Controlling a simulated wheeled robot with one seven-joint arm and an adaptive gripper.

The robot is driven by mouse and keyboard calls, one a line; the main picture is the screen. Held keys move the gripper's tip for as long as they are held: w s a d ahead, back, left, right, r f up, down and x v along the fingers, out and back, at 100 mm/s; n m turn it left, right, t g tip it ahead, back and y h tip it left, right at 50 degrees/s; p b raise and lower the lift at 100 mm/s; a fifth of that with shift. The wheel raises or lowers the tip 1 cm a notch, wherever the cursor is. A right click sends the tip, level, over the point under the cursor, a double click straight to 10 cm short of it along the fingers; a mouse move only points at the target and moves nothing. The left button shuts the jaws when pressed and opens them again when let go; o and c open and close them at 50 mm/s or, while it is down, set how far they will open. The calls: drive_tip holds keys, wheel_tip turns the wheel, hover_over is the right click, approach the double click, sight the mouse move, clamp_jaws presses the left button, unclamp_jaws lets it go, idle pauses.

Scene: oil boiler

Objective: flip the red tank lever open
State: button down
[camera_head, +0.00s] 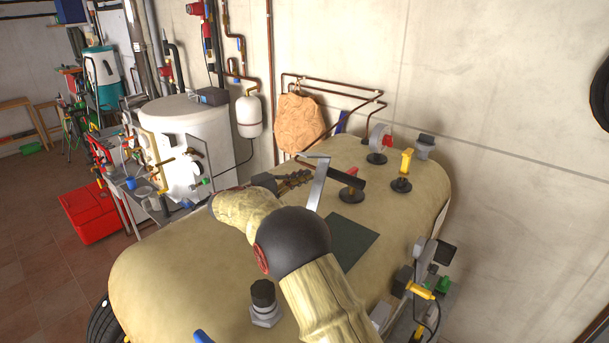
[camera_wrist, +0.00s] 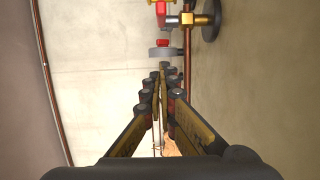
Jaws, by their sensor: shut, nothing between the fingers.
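The tan tank (camera_head: 180,262) fills the front of the head view. A small red lever (camera_head: 353,171) sits on a dark fitting on its top, right of my gripper. My gripper (camera_head: 309,174) is over the tank top, fingers pointing right, left of that fitting. A grey metal bracket partly covers it. In the wrist view my gripper (camera_wrist: 163,72) is shut and empty, its tips close together. I cannot tell whether the tips touch anything.
A yellow-handled valve (camera_head: 406,163) and a gauge-like fitting (camera_head: 379,143) stand further back on the tank. Copper pipes (camera_head: 335,88) run along the wall behind. A white tank (camera_head: 190,130) and a red box (camera_head: 90,215) are at left.

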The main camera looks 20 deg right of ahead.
drive_tip(key=d+p, duration=0.3)
drive_tip(key=d, duration=0.6)
drive_tip(key=shift+s+p, duration=0.4)
drive_tip(key=shift+s, duration=0.05)
drive_tip(key=shift+s+f+b, duration=0.15)
drive_tip(key=shift+b, duration=0.4)
drive_tip(key=shift+s+b, duration=0.25)
drive_tip(key=shift+b, duration=0.1)
